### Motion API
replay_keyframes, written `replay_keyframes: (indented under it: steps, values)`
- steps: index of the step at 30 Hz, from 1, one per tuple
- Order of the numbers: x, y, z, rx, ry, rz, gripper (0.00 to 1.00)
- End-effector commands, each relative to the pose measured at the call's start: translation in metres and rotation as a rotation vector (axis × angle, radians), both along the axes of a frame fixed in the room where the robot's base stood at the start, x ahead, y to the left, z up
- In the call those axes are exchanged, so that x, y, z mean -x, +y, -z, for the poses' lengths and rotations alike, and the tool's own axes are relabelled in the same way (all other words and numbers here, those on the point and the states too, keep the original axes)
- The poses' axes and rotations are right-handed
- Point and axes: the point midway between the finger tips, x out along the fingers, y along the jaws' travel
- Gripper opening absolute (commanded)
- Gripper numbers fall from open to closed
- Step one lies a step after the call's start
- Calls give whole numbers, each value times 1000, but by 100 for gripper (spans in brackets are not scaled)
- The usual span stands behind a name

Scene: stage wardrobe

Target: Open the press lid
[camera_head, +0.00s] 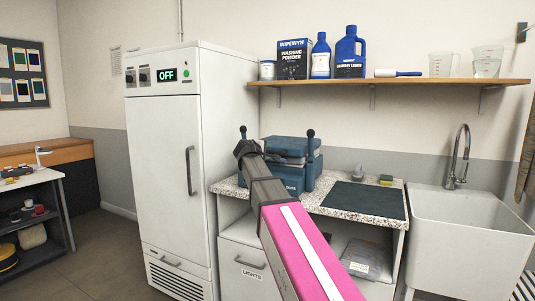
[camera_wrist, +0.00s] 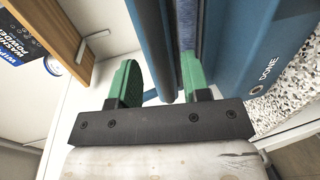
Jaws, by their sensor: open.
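The press (camera_head: 296,177) is a blue box with a flat lid (camera_head: 286,144) on the speckled counter, behind my arm. The lid lies roughly level over the body, with a narrow dark gap between them. A dark-knobbed post rises at each side. In the wrist view the press body (camera_wrist: 245,70) fills the upper right, marked "DONE". My gripper (camera_wrist: 158,62) is open, with green fingers close to the press. A blue bar (camera_wrist: 152,40) of the press reaches between the fingers; I cannot tell whether they touch it.
A white cabinet (camera_head: 165,180) reading "OFF" stands close on the left. A wooden shelf (camera_head: 400,81) with bottles and jugs hangs above the counter. A dark mat (camera_head: 365,199) lies right of the press, and a white sink (camera_head: 470,235) stands farther right.

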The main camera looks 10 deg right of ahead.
Motion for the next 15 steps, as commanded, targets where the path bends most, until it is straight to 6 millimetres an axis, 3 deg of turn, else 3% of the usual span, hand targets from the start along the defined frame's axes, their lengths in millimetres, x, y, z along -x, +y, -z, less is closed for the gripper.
replay_keyframes:
  steps: [6, 15]
  values:
    - [-21, -15, 5, -1, 0, 0, 43]
    - [-25, -18, 7, -2, 0, -1, 43]
